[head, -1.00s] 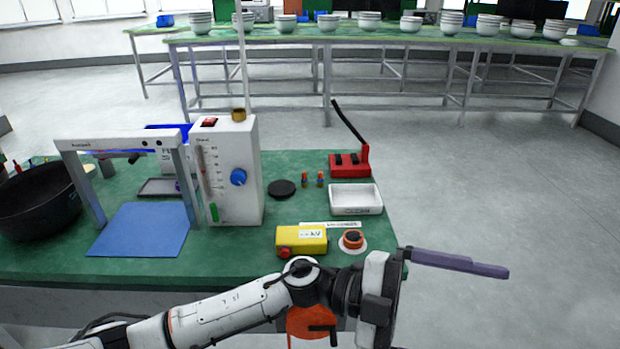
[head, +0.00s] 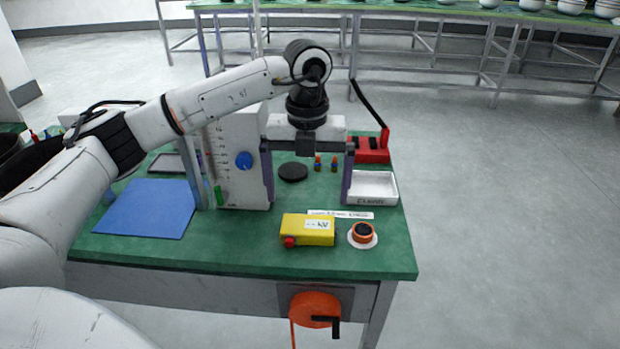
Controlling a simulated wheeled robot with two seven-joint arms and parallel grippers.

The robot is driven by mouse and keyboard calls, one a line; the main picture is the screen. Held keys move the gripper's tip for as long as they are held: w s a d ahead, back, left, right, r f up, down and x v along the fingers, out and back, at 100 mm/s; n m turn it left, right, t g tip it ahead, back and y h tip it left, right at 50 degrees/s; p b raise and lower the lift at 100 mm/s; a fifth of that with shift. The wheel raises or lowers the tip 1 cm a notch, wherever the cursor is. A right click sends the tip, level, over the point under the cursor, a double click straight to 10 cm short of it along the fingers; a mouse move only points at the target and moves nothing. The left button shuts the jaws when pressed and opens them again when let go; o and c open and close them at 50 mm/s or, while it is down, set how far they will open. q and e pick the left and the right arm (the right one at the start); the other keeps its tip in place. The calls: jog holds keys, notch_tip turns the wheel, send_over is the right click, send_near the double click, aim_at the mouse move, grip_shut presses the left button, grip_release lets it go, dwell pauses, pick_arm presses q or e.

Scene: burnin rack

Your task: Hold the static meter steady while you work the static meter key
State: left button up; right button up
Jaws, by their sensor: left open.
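The static meter appears to be the yellow box (head: 308,231) with a white label, lying near the front of the green table. A red knob (head: 289,242) at its front left corner looks like the static meter key. My left gripper (head: 307,199) is open and empty, with its two fingers pointing down. It hangs above and behind the yellow box, apart from it, with the fingers spread wide left and right. My right gripper is not in view.
A white flow-meter cabinet (head: 238,180) stands left of the gripper. An orange round button (head: 363,234) on a white base sits right of the yellow box, and a white tray (head: 373,188) is behind it. The green table's (head: 230,252) front strip is clear.

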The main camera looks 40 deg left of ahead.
aim_at(308, 221)
pick_arm(q)
notch_tip(308, 221, down, 8)
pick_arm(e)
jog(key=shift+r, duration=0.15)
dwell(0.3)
pick_arm(q)
jog(key=c, duration=1)
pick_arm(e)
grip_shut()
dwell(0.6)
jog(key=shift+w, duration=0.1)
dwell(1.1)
